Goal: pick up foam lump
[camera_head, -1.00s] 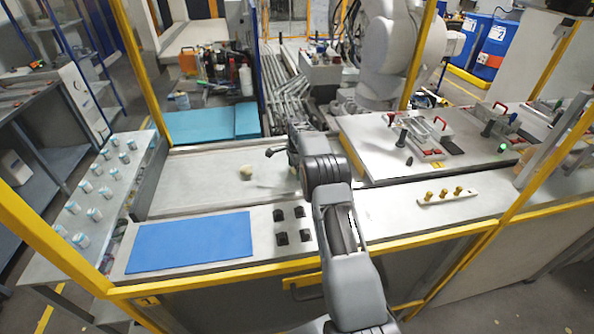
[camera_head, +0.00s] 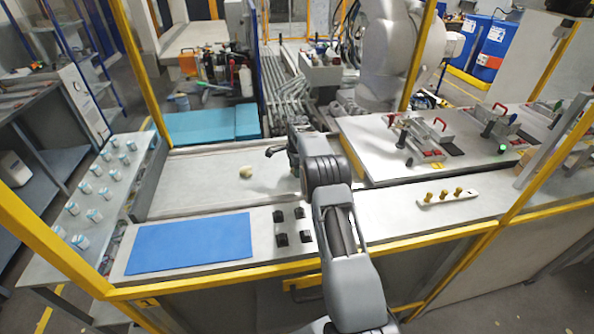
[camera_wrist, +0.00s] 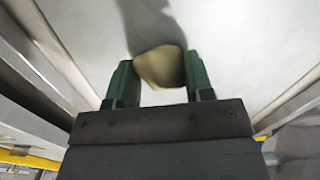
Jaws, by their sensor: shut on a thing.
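The foam lump (camera_wrist: 160,68) is a beige, rounded piece in the wrist view. It sits between the two green fingers of my gripper (camera_wrist: 158,80), which are shut on it from both sides. A pale grey surface with a dark shadow lies behind it. In the head view my arm hides the gripper's fingertips and whatever is between them. A small pale yellowish lump (camera_head: 246,172) shows by itself on the grey worktop, left of my arm; no finger is seen touching it.
A blue mat (camera_head: 190,243) lies at the front left, with several small black blocks (camera_head: 281,239) beside it. A raised plate with red-handled clamps (camera_head: 432,130) and a strip with yellow knobs (camera_head: 445,197) are on the right. Yellow posts and rails frame the bench.

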